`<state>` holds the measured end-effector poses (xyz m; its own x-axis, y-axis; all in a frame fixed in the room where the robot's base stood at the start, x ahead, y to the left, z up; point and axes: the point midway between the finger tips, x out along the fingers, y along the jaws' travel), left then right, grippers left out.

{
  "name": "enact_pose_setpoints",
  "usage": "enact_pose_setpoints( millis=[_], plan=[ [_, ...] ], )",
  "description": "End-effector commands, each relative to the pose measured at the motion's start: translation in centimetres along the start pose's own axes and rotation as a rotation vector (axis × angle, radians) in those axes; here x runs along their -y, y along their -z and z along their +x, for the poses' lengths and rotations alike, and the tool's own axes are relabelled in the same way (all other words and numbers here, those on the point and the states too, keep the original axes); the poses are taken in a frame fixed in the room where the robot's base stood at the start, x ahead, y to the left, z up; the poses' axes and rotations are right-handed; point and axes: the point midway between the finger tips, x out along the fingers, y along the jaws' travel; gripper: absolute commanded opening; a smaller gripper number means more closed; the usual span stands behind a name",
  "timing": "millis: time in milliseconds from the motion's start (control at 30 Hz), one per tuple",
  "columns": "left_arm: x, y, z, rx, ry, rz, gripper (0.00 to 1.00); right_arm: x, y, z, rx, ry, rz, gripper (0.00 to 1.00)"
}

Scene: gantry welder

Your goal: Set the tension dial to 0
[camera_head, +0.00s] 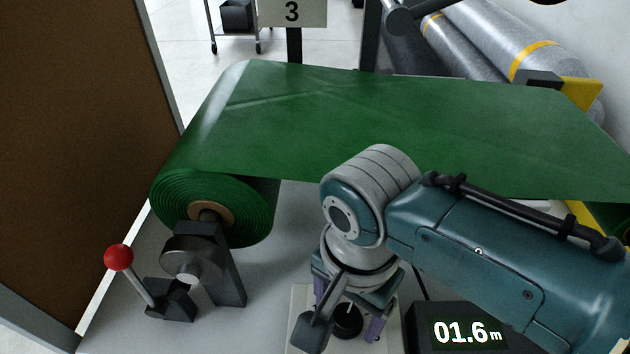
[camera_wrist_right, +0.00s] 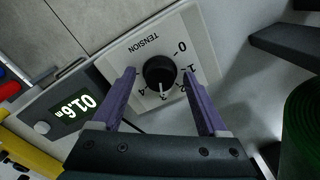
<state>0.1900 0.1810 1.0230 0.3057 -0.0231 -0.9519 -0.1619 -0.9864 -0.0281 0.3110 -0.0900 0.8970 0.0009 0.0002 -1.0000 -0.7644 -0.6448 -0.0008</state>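The tension dial is a round black knob (camera_wrist_right: 160,73) on a light panel (camera_wrist_right: 134,49) marked TENSION, with numbers from 0 to 4. Its white pointer line points down in the right wrist view, toward about 3, away from the 0. In the head view the knob (camera_head: 348,322) shows below my right wrist. My right gripper (camera_wrist_right: 159,75) has its two purple fingers spread, one on each side of the knob, with gaps visible. The right gripper also shows in the head view (camera_head: 347,310), partly hidden by its own wrist. My left gripper is not in view.
A display (camera_head: 458,332) reading 01.6m stands right of the panel. A green roll (camera_head: 215,205) feeds a green sheet (camera_head: 390,115) behind my arm. A red-knobbed lever (camera_head: 118,258) stands at the left. A brown board (camera_head: 80,130) borders the left side.

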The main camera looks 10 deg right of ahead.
Motion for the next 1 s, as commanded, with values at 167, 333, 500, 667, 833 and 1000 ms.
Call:
enact_pose_setpoints(
  millis=[167,333,500,667,833,1000],
  plan=[
    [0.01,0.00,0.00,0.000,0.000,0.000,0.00,-0.01,0.00,-0.01,0.000,0.000,0.000,0.57],
    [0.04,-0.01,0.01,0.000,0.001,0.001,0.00,-0.02,0.00,-0.01,0.000,-0.001,0.000,0.38],
    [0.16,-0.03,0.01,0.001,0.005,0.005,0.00,-0.03,0.00,-0.01,0.000,-0.001,0.000,0.19],
    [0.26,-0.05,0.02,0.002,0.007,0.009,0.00,-0.04,0.00,-0.01,0.000,-0.001,0.000,0.01],
    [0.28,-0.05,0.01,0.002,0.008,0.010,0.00,-0.04,0.00,-0.02,0.000,-0.001,-0.001,0.00],
    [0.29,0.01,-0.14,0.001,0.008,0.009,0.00,-0.05,-0.01,-0.05,0.000,-0.002,-0.020,0.00]
  ],
)
